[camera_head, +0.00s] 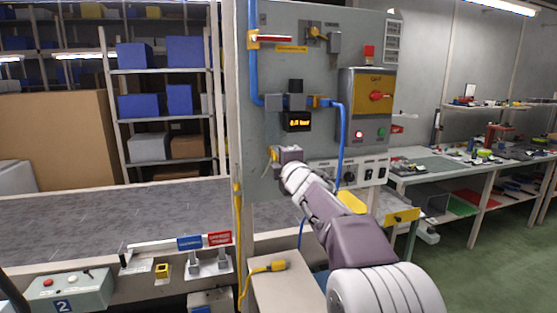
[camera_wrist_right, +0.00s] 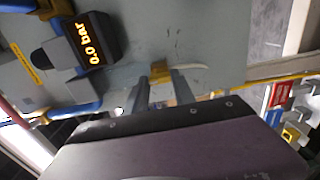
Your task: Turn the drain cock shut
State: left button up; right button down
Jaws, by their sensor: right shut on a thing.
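The drain cock's small yellow handle (camera_head: 272,153) sits low on the left part of the grey panel (camera_head: 268,75), just left of my right gripper (camera_head: 280,155). In the right wrist view the yellow handle (camera_wrist_right: 160,72) lies between the two grey fingertips of my right gripper (camera_wrist_right: 161,88), which are shut on it. The fingers hide part of the cock, and its exact angle is hard to tell. My left gripper is not in view.
A pressure display (camera_head: 297,122) above the gripper reads 0.0 bar. Blue pipes (camera_head: 341,150) run beside my right arm. A control box with a red knob (camera_head: 376,96) is to the right. A conveyor (camera_head: 110,215) lies left, a workbench (camera_head: 470,165) right.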

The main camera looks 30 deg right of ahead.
dwell(0.4)
jog(key=c, duration=1)
grip_release()
jog(key=shift+c, duration=0.2)
jog(key=v, duration=0.9)
